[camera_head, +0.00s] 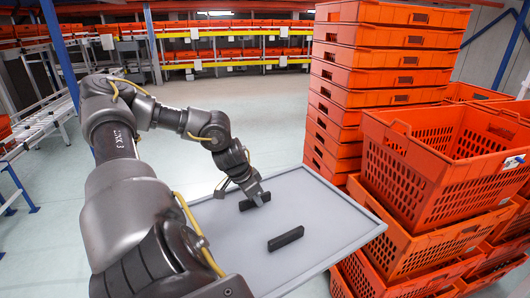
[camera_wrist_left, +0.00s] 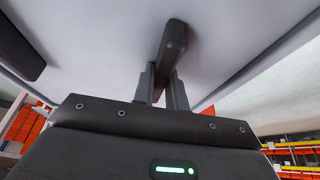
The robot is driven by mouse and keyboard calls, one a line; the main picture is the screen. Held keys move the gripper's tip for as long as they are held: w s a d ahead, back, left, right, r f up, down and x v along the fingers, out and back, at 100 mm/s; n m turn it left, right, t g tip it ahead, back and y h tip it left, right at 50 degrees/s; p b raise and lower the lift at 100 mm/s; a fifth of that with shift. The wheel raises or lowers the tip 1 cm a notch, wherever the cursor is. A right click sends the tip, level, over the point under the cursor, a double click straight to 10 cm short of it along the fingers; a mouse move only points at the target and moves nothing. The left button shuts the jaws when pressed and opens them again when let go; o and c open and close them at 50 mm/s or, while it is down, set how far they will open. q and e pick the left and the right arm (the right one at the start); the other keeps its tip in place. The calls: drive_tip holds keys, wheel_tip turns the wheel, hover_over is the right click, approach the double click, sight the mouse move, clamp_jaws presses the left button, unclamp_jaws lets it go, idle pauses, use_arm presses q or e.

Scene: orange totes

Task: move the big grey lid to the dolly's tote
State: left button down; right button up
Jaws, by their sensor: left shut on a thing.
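The big grey lid (camera_head: 325,215) is a wide flat panel with a raised rim and two black bar handles. My left gripper (camera_head: 257,196) is shut on the far handle (camera_head: 246,204); the near handle (camera_head: 286,238) is free. In the left wrist view the gripper fingers (camera_wrist_left: 165,88) pinch the dark handle (camera_wrist_left: 173,42), with the lid's grey face (camera_wrist_left: 100,30) spread around it. The lid appears held clear of the floor, its right side by the orange totes. No dolly shows, so I cannot tell which tote is on it. My right gripper is out of view.
An open, empty-looking orange tote (camera_head: 420,175) tops a stack at the right, close to the lid's right edge. A tall stack of shallow orange totes (camera_head: 385,75) stands behind. Open floor (camera_head: 240,115) lies beyond the lid. Racks and a conveyor (camera_head: 40,115) are further back.

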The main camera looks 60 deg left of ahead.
sight(268, 232)
use_arm(q)
drive_tip(key=shift+m+h, duration=0.4)
drive_tip(key=shift+m, duration=0.4)
drive_tip(key=d+f, duration=0.2)
drive_tip(key=d, duration=0.1)
drive_tip(key=d+f, duration=0.5)
drive_tip(key=shift+s+d, duration=0.2)
drive_tip(key=shift+d, duration=0.1)
drive_tip(key=w+d+f+m+h+b, duration=0.1)
drive_tip(key=d+f+m, duration=0.1)
drive_tip(key=d, duration=0.4)
drive_tip(key=w+d+f+m, duration=0.1)
drive_tip(key=d+f, duration=0.1)
drive_tip(key=d, duration=0.5)
drive_tip(key=w+d+r+m+g+h, duration=0.1)
drive_tip(key=w+d+r+m, duration=0.2)
drive_tip(key=d, duration=0.4)
drive_tip(key=w+d+r+m+g+h+b, duration=0.1)
drive_tip(key=w+d+r+m, duration=0.2)
drive_tip(key=w+d+r, duration=0.2)
drive_tip(key=shift+d+r, duration=0.4)
drive_tip(key=shift+d, duration=0.85)
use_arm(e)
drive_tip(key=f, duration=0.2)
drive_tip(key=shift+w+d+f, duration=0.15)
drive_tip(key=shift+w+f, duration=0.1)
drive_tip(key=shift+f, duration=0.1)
